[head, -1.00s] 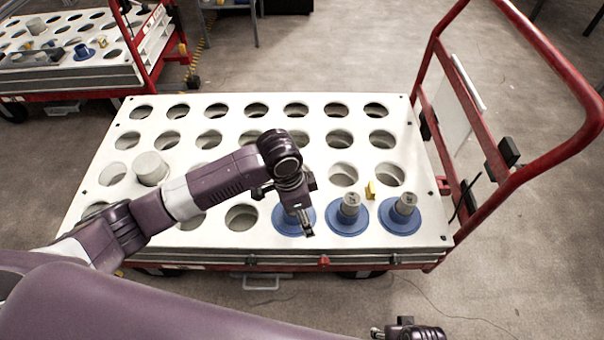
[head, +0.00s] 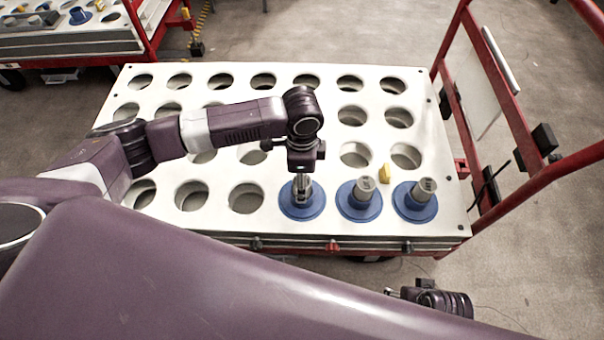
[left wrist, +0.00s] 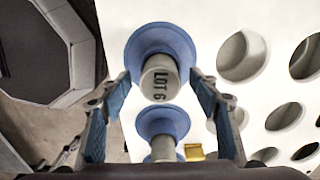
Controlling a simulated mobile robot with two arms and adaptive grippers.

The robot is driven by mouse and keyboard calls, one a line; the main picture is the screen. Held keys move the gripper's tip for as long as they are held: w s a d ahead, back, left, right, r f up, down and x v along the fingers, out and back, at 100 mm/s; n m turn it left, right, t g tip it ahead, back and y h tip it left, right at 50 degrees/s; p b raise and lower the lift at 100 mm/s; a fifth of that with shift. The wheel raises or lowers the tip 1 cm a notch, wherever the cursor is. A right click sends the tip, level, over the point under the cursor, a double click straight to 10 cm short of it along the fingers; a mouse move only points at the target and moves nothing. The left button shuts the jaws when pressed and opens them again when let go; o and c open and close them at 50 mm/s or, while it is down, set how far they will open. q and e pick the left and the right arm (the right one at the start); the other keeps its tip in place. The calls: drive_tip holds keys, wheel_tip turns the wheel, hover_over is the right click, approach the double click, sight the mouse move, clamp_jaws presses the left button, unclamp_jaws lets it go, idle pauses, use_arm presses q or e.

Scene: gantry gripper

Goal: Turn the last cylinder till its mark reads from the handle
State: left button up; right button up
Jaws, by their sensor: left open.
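Three grey cylinders on blue flanged bases stand in the front row of the white board (head: 225,170). My left gripper (head: 302,200) points down over the leftmost cylinder (head: 298,192) and mostly covers it. In the left wrist view its fingers (left wrist: 159,75) are open on either side of that cylinder (left wrist: 160,82). The middle cylinder (head: 363,188) and right cylinder (head: 423,190) carry dark marks too small to read. The cart's red handle (head: 540,185) is at the right. My right gripper (head: 390,292) shows only partly.
A small yellow block (head: 385,173) stands on the board behind the middle and right cylinders. Several empty holes fill the board's other rows. Another cart (head: 85,40) stands at the back left. Floor is clear between the carts.

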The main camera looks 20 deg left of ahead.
use_arm(q)
drive_tip(key=shift+f, duration=0.4)
use_arm(e)
drive_tip(key=shift+r, duration=0.35)
use_arm(q)
drive_tip(key=shift+c, duration=0.2)
clamp_jaws()
drive_tip(key=shift+r, duration=0.1)
use_arm(e)
drive_tip(key=shift+f, duration=0.1)
